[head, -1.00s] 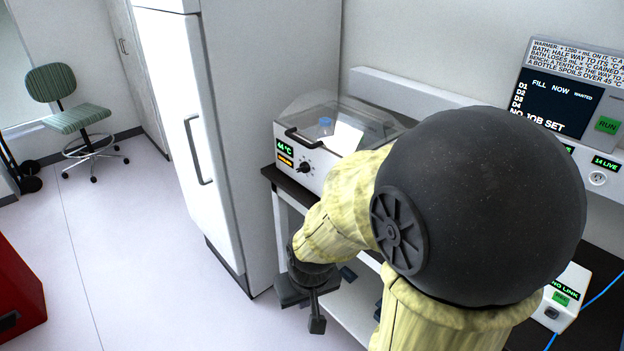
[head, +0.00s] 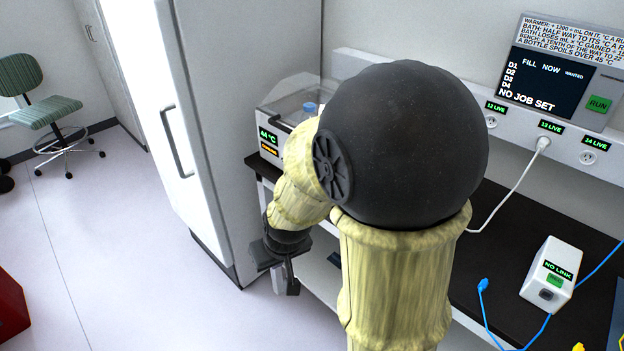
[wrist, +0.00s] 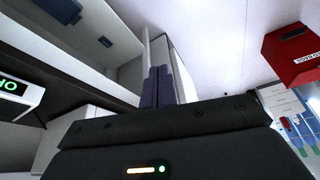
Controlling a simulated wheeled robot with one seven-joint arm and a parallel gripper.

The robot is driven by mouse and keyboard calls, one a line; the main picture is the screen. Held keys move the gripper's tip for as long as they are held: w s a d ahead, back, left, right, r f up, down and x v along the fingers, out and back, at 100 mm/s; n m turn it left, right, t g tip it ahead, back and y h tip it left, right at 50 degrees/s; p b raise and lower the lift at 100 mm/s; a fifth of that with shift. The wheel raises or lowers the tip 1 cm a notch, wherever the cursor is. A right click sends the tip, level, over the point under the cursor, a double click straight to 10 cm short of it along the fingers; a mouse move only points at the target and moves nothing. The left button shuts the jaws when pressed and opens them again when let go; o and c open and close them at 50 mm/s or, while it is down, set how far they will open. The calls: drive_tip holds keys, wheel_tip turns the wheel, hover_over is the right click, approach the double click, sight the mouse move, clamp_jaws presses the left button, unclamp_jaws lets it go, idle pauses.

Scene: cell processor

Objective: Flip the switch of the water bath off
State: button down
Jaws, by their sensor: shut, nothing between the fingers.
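The water bath (head: 264,118), a white box with a clear lid, stands on the bench beside the tall white cabinet. Its front display (head: 268,137) reads 44 °C, with a lit yellow line below. My arm covers the rest of its front, so the dial and any switch are hidden. A blue-capped bottle (head: 309,108) shows in the bath. My gripper (head: 284,284) hangs below and in front of the bench edge, apart from the bath and pointing down. In the wrist view the two fingers (wrist: 165,86) lie together, shut and empty. The bath is not recognizable there.
The tall white cabinet (head: 235,60) stands close on the left of the bath. The black bench top (head: 505,250) holds a white NO LINK box (head: 552,272) and cables. Sockets line the wall. A red box (head: 10,305) stands on the floor; open floor lies between it and the bench.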

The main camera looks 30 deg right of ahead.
drive_tip(key=w+d+f+n+t+h, duration=0.1)
drive_tip(key=w+d+t+h, duration=0.15)
drive_tip(key=w, duration=0.45)
drive_tip(key=w+d+f+n+t+h, duration=0.1)
drive_tip(key=w+h, duration=0.3)
drive_tip(key=w, duration=0.3)
drive_tip(key=w+d+f+t+h, duration=0.1)
drive_tip(key=w+d+t+h, duration=0.15)
drive_tip(key=w, duration=0.45)
drive_tip(key=s+g+h, duration=0.1)
drive_tip(key=h, duration=0.2)
drive_tip(key=s+n+g+h, duration=0.1)
drive_tip(key=h, duration=0.2)
drive_tip(key=s+g+h, duration=0.1)
drive_tip(key=h, duration=0.2)
drive_tip(key=shift+s+r+g+h+b, duration=0.3)
drive_tip(key=shift+s, duration=0.05)
drive_tip(key=p+x, duration=0.3)
drive_tip(key=x, duration=1.1)
drive_tip(key=shift+w+r+p, duration=0.1)
drive_tip(key=shift+r+p, duration=0.05)
drive_tip(key=shift+p, duration=0.15)
